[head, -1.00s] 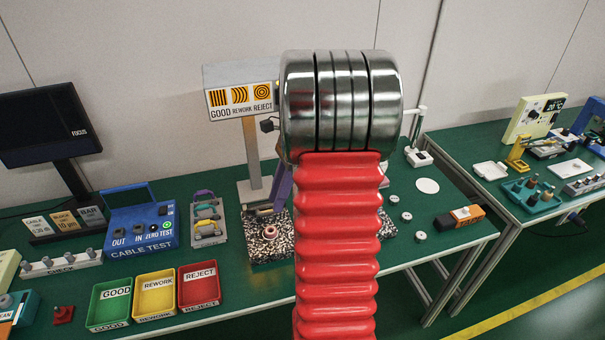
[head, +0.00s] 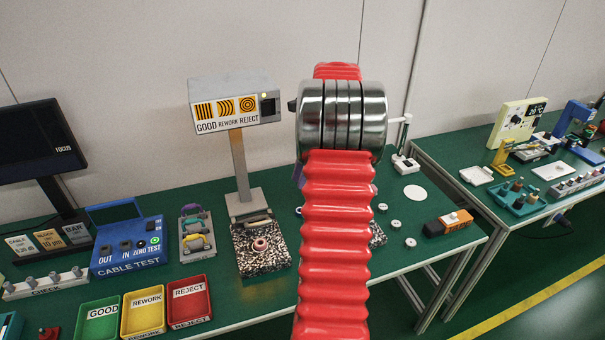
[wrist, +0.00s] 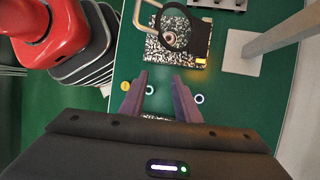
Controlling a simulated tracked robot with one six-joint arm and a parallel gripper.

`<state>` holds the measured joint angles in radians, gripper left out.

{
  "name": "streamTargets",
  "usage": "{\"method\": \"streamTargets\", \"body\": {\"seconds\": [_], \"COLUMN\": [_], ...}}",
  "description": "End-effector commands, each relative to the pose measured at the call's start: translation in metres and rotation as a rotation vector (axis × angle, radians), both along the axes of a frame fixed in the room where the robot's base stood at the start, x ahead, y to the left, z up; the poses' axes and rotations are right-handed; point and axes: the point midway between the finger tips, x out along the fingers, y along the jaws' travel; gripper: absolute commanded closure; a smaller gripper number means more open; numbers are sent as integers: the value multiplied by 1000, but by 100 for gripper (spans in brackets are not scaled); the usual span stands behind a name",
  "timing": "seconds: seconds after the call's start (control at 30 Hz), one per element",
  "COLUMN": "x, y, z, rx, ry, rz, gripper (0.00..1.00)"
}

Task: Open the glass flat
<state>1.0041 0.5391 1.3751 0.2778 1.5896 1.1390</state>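In the wrist view the block (wrist: 157,55) is ahead of my gripper. A round dark rim (wrist: 172,24), seemingly the glass flat, is over the ring there, beside a black plate (wrist: 200,38); its tilt is unclear. A tan loop handle (wrist: 139,14) shows on its left. My gripper (wrist: 160,76) has two purple fingers apart, with nothing between them. My arm mostly hides it in the head view.
A post with a GOOD/REWORK/REJECT display (head: 236,110) stands behind the block. A blue cable tester (head: 127,248), hook tray (head: 196,255) and green, yellow and red bins (head: 190,325) are left. Small discs (head: 396,224) and an orange-black tool (head: 447,224) are right.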

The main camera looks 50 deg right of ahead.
Motion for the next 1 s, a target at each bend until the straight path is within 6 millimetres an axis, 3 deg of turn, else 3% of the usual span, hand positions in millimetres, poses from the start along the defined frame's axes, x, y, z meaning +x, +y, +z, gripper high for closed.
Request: {"method": "streamTargets", "body": {"seconds": [0.37,0.73,0.87,1.0], "x": [-1,-2,-3,-2], "y": [-5,-6,8,36], "z": [0,-13,-20,-20], "rx": [-1,-50,-109,-184], "ry": [-1,-67,-123,-178], "rz": [0,143,304,511], "gripper": [71,97,100,100]}}
